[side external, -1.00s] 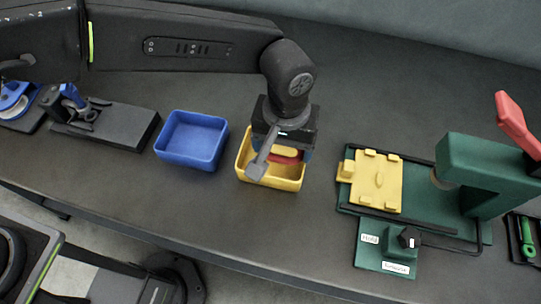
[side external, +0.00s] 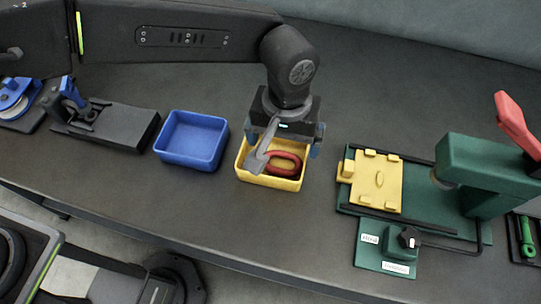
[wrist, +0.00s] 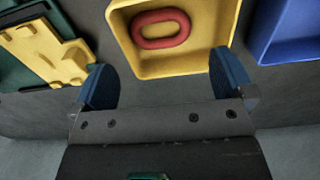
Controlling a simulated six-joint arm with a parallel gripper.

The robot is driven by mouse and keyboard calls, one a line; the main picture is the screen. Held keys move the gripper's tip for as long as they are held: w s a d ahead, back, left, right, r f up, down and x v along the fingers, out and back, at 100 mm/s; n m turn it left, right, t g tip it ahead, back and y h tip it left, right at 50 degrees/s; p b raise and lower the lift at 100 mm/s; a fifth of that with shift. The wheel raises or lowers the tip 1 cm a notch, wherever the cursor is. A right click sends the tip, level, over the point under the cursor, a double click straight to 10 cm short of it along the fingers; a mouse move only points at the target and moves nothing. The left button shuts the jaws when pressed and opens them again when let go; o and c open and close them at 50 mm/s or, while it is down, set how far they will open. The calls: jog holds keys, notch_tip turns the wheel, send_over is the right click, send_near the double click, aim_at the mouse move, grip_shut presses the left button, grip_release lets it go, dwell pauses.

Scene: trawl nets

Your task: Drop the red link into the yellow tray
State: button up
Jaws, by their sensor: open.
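The red link (side external: 284,163) lies flat inside the yellow tray (side external: 270,181), on its floor. In the wrist view the red link (wrist: 162,29) also shows whole, inside the yellow tray (wrist: 170,70), apart from my fingers. My gripper (side external: 289,145) is above the tray with its blue fingers spread apart. In the wrist view my gripper (wrist: 165,80) is open and empty, with one blue finger on each side. Part of the tray's far side is hidden behind my gripper in the side view.
An empty blue tray (side external: 191,139) stands just left of the yellow tray. A green press (side external: 480,170) with a yellow fixture plate (side external: 376,183) stands to the right. A black fixture with a blue clamp (side external: 72,93) is at the left. The table front is clear.

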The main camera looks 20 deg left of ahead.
notch_tip(320, 180, up, 12)
jog(key=shift+f, duration=0.15)
dwell(0.5)
jog(key=a+r+t+h, duration=0.1)
jog(key=a+r, duration=0.4)
jog(key=a, duration=0.6)
jog(key=a+r+t, duration=0.1)
jog(key=a+r, duration=0.3)
jog(key=a, duration=0.7)
jog(key=s+a+f+t, duration=0.1)
jog(key=s+a+f, duration=0.2)
jog(key=s+a, duration=0.4)
jog(key=s+a+f+t+y, duration=0.1)
jog(key=s+a+f+t, duration=0.1)
jog(key=s+a, duration=0.4)
jog(key=a+f, duration=0.1)
jog(key=a, duration=0.3)
jog(key=shift+s+f+t, duration=0.15)
jog(key=shift+s+t, duration=0.15)
jog(key=shift+s, duration=0.1)
